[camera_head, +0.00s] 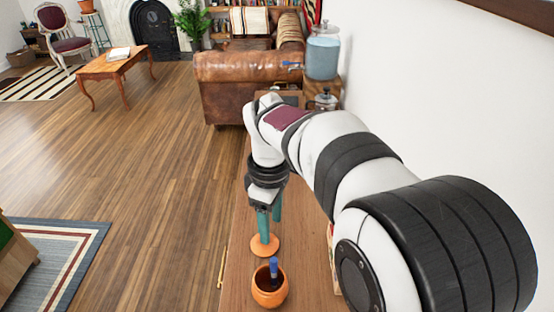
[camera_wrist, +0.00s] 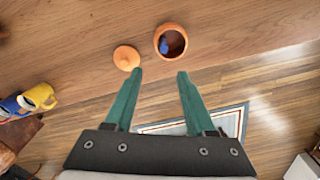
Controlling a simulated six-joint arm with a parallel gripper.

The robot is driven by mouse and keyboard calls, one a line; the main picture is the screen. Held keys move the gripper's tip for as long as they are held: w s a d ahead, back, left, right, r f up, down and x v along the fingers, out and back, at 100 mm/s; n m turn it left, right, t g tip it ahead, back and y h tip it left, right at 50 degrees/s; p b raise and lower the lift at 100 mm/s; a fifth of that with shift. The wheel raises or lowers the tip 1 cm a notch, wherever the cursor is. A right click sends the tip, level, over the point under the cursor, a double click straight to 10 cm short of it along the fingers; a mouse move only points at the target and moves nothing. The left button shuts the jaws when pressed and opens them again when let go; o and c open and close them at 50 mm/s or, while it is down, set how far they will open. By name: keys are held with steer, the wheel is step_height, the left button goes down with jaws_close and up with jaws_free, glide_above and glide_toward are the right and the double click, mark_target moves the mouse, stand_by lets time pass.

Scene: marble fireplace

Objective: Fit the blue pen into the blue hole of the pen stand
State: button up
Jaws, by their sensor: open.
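A blue object (camera_head: 273,267), which looks like the blue pen, stands up out of a round orange pot (camera_head: 258,295). The wrist view shows its blue top (camera_wrist: 164,46) inside the dark mouth of the pot (camera_wrist: 158,35). My gripper (camera_head: 269,224) has teal fingers pointing down above the wooden table, over or beside an orange lid (camera_head: 257,249). In the wrist view my gripper (camera_wrist: 160,72) is open and empty, with the pot and the lid (camera_wrist: 126,58) beyond its fingertips. I cannot make out a pen stand with a blue hole in either view.
In the wrist view a yellow mug (camera_wrist: 41,96) and a blue mug (camera_wrist: 12,105) are at the left. The wooden table (camera_wrist: 230,35) is clear to the right of the pot. A white wall (camera_head: 440,90) runs along the right, and a leather sofa (camera_head: 225,95) stands behind.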

mark_target(273, 258)
steer(key=f, duration=1.4)
steer(key=shift+s+d, duration=0.15)
steer(key=shift+s, duration=0.25)
jaws_close()
